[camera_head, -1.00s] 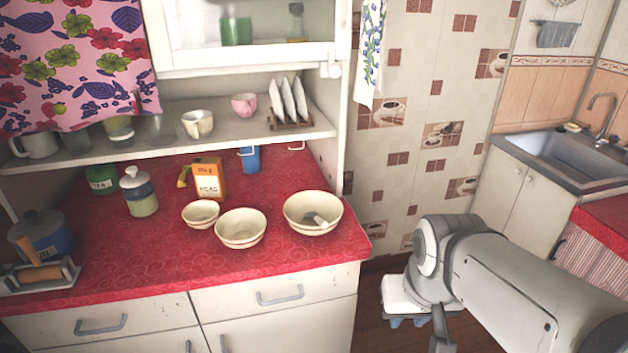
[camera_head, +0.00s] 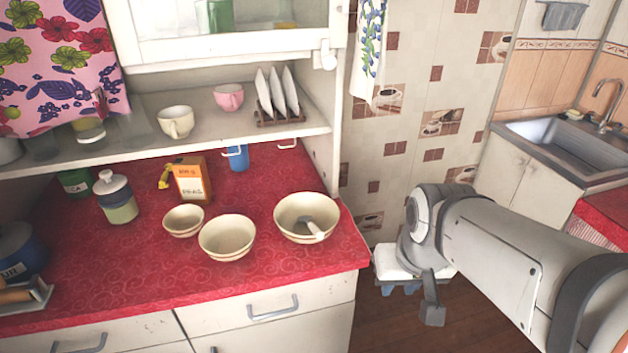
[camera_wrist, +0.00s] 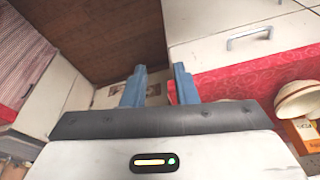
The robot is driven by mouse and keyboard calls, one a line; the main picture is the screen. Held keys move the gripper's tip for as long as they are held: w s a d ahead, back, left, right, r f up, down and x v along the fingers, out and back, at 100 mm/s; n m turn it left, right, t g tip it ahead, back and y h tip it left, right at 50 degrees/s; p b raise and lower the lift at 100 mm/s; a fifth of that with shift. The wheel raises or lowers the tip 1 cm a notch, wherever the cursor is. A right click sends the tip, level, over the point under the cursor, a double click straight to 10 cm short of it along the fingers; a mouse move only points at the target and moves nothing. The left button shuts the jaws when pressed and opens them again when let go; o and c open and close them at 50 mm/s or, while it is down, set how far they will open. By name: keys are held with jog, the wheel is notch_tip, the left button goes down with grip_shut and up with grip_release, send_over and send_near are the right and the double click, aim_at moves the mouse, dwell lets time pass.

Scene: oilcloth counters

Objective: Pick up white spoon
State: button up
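A white spoon (camera_head: 314,230) rests in the rightmost cream bowl (camera_head: 281,213) on the red counter, with its pale handle leaning toward the bowl's right front rim. The spoon's lower end is hard to make out. My gripper hangs to the right of the counter, lower than its top and apart from the bowls. Its blue fingers show in the wrist view (camera_wrist: 158,85), spread apart with nothing between them. In the head view the gripper (camera_head: 400,288) is partly hidden under my wrist. A bowl (camera_wrist: 297,100) shows at the wrist view's right edge; the spoon does not.
Two more bowls (camera_head: 227,238) (camera_head: 184,221) stand left of the spoon's bowl. Behind are an orange-and-white box (camera_head: 192,181), a blue cup (camera_head: 236,158) and a lidded jar (camera_head: 118,199). A shelf (camera_head: 225,115) overhangs the counter's back. The counter's right front edge is clear.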

jog(key=w+a+r+n+y+p, duration=0.1)
jog(key=w+a+r+y+p, duration=0.3)
jog(key=w+a, duration=0.65)
jog(key=t+h+p, duration=0.1)
jog(key=p, duration=0.1)
send_over(314, 225)
jog(key=s+d, duration=0.2)
notch_tip(314, 225, down, 3)
jog(key=p+x, duration=0.1)
jog(key=x, duration=0.4)
jog(key=shift+w+a+f, duration=0.1)
jog(key=shift+a+f, duration=0.1)
jog(key=shift+f, duration=0.1)
jog(key=shift+c, duration=0.4)
grip_shut()
